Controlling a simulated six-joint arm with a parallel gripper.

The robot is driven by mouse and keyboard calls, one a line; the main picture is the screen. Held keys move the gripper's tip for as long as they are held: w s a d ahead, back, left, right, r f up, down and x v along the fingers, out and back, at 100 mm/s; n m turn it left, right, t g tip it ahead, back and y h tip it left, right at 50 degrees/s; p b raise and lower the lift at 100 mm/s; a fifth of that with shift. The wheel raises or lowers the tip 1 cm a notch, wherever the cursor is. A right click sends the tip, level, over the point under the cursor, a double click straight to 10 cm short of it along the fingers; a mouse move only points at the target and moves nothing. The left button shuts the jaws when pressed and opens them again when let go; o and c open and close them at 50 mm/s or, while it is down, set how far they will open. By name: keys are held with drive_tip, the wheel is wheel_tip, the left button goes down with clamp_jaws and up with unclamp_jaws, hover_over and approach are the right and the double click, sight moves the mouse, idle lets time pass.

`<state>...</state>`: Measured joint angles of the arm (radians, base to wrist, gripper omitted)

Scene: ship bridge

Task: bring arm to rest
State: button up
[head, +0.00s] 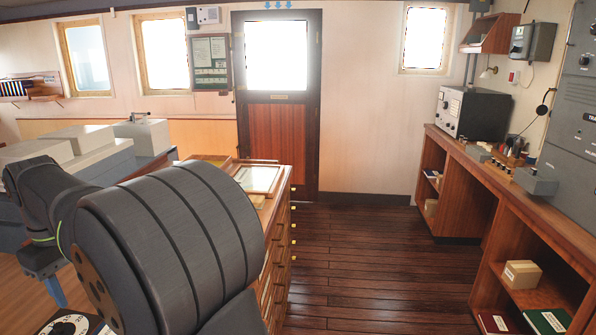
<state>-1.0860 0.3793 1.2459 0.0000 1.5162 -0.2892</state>
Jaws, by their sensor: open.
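My arm fills the lower left of the head view, with a large dark grey ribbed joint closest to the camera. Beyond it, at the left edge, the wrist bends down to my gripper (54,288). Its dark body and a blue finger show, pointing down over a brown wooden surface (20,300). The gripper is open, and I see nothing held in it. Part of it is hard to make out from this angle.
A wooden drawer cabinet (282,225) with a framed sheet (258,178) on top stands just beyond my arm. A grey-white console (105,160) is behind the wrist. A wooden counter (530,205) with equipment lines the right wall. The plank floor (375,265) between is clear.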

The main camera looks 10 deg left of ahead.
wheel_tip(320, 180, down, 17)
drive_tip(key=shift+r, duration=0.2)
